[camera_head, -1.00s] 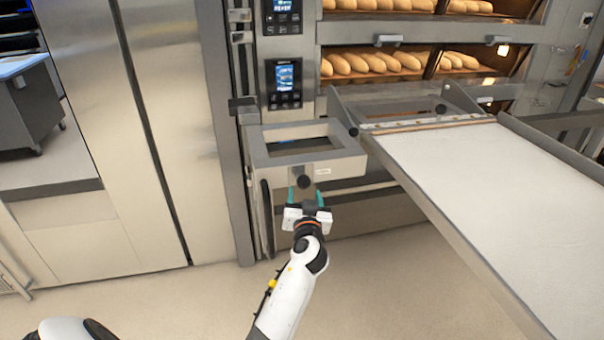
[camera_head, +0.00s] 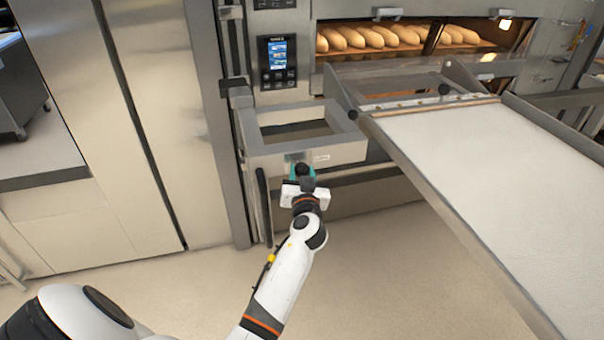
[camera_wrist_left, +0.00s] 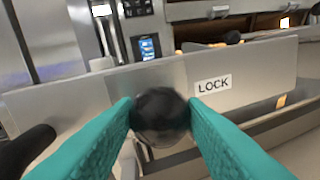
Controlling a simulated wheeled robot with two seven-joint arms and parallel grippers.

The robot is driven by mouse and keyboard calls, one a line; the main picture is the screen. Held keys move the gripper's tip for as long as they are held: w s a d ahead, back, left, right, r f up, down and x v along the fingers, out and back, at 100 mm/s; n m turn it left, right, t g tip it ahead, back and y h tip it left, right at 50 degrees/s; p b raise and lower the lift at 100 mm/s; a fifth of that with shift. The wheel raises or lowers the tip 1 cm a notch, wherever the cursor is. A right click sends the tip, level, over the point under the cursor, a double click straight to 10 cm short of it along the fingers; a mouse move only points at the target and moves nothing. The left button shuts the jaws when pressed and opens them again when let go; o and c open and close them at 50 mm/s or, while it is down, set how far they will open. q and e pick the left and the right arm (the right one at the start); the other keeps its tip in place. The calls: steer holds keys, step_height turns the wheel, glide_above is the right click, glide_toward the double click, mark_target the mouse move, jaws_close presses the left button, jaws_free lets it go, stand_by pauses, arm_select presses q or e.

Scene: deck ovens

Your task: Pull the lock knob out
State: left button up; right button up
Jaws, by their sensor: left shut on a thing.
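The lock knob (camera_wrist_left: 160,116) is a round black knob on the front of a grey metal frame, beside a white LOCK label (camera_wrist_left: 213,84). In the head view the knob (camera_head: 303,170) shows at the front of the open metal frame (camera_head: 345,152), partly covered by my gripper. My left gripper (camera_head: 302,174) has teal fingers. In the left wrist view its fingers (camera_wrist_left: 160,112) are shut on the knob, one on each side. How far the knob stands out from the frame is hard to tell. My right gripper is not in view.
A white loading board (camera_head: 480,180) slopes toward the front at the right. Bread loaves (camera_head: 385,38) lie in the oven above. A control panel (camera_head: 279,62) is above the frame. A dark vertical bar (camera_head: 264,205) is left of my gripper. The floor in front is clear.

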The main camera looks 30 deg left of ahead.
arm_select(q)
jaws_close()
steer(key=shift+s+d+f+b, duration=0.15)
steer(key=shift+s+d+b, duration=0.6)
steer(key=shift+d, duration=0.2)
steer(key=o, duration=0.5)
jaws_free()
steer(key=o, duration=0.4)
steer(key=shift+d, duration=0.1)
steer(key=shift+s, duration=0.1)
